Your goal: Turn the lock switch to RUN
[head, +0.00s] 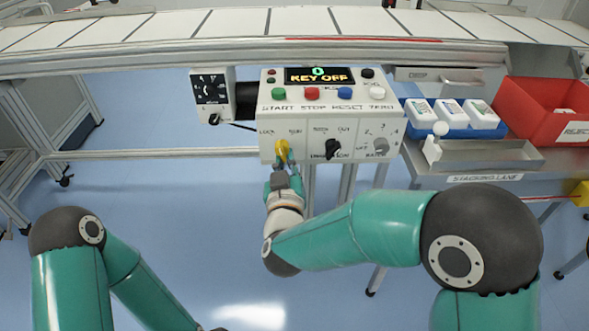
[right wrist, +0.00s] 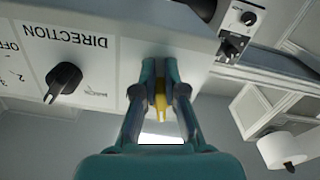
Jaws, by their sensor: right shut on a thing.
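The yellow lock switch (head: 282,148) sits on the lower left of the control box's front face, under the labels LOCK and RUN. My right gripper (head: 283,164) comes up from below and is shut on the switch. In the right wrist view the yellow switch (right wrist: 160,101) shows between the two fingers (right wrist: 160,88). The fingers cover much of the switch, so its exact angle is hard to tell. The display (head: 319,75) on the control box (head: 345,105) reads 0 and KEY OFF. My left gripper is out of view.
A black direction knob (head: 333,148) and a grey rotary knob (head: 381,145) sit to the right of the switch. Buttons line the panel above. A black dial unit (head: 211,93) stands left. Blue tray (head: 458,133) and red bin (head: 548,108) are at right.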

